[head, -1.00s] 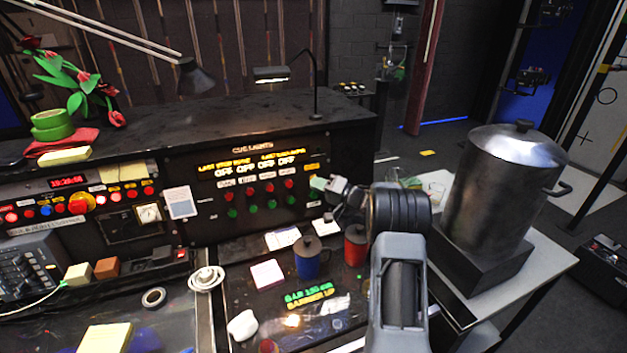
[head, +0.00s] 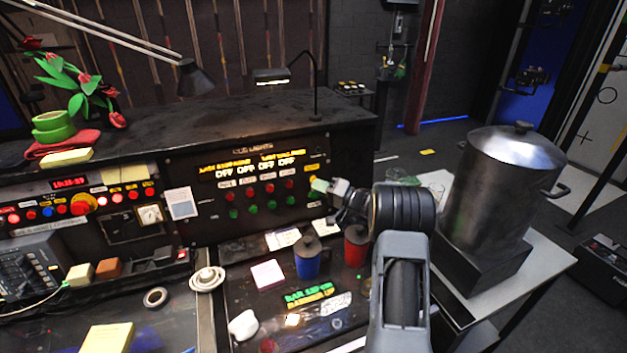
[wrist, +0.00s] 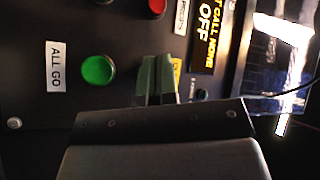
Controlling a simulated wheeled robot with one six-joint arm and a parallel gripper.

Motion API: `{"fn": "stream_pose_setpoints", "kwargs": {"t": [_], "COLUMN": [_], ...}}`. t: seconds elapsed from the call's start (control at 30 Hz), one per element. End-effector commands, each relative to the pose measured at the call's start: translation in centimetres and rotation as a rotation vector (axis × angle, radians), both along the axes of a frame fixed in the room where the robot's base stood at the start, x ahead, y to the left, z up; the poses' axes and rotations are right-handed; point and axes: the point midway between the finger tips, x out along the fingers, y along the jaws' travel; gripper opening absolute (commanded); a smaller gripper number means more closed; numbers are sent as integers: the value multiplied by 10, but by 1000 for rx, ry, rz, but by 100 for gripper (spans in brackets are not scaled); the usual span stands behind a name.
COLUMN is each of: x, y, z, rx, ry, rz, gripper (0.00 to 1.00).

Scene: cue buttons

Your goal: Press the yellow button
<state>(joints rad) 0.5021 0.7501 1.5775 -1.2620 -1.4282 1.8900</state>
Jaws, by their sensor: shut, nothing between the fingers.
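My gripper (head: 318,186) is shut and empty at the right end of the black cue-light panel (head: 205,228). Its green fingertips (wrist: 155,80) are together in front of the panel in the wrist view, and I cannot tell whether they touch it.
A green button (wrist: 98,69) marked ALL GO and a red button (wrist: 157,6) are close to the fingers. Red and green button rows (head: 250,207) lie left of my gripper. A blue cup (head: 307,265) and a red cup (head: 356,250) stand below. A large metal pot (head: 500,190) is at right.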

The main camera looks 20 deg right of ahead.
Motion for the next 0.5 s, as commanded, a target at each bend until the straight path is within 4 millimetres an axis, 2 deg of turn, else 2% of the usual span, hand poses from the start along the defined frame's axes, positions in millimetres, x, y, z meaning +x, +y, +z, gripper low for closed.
{"fn": "stream_pose_setpoints", "kwargs": {"t": [0.27, 0.5], "x": [-2, -24], "y": [0, 0], "z": [1, 6], "rx": [0, 0], "ry": [0, 0], "rz": [0, -1], "gripper": [0, 0]}}
